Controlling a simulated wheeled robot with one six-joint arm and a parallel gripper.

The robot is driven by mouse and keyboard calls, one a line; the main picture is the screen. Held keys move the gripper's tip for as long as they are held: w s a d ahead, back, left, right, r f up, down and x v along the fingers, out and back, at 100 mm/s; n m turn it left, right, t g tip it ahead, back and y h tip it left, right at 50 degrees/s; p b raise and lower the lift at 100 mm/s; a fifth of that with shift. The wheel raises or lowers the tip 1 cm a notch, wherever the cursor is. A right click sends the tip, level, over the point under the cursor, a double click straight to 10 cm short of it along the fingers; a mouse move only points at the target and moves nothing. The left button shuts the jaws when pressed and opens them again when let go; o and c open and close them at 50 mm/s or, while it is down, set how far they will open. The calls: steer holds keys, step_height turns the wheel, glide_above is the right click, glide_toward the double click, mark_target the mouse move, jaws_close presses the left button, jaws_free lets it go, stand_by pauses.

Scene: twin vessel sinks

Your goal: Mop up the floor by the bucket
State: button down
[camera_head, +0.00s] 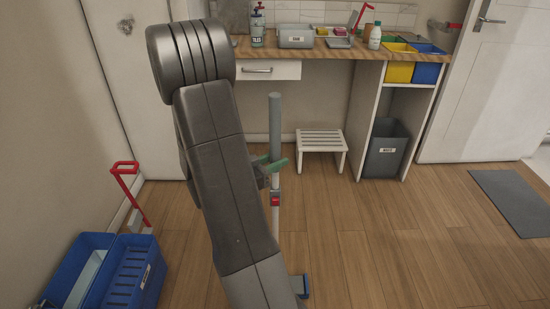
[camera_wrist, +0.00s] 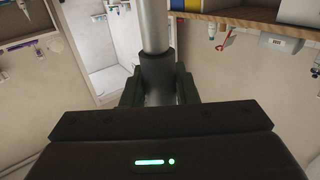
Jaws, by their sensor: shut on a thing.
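The mop (camera_head: 275,130) stands nearly upright, with a grey grip on top, a pale shaft with a red collar, and a blue part (camera_head: 304,287) low at the floor, mostly hidden by my arm. In the wrist view the mop's shaft (camera_wrist: 155,25) runs up between the fingers of my gripper (camera_wrist: 159,90). The blue bucket (camera_head: 125,270) stands on the floor at the lower left. It has a slatted wringer part. Any wet patch on the floor is not visible.
A white step stool (camera_head: 322,143) and a grey bin (camera_head: 386,150) stand under the wooden counter (camera_head: 345,50). A grey mat (camera_head: 510,200) lies at the right. The middle floor is clear.

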steer(key=shift+s, duration=2.2)
steer(key=shift+w, duration=0.1)
steer(key=shift+w+p, duration=0.85)
steer(key=shift+w, duration=2.05)
steer(key=shift+r, duration=0.1)
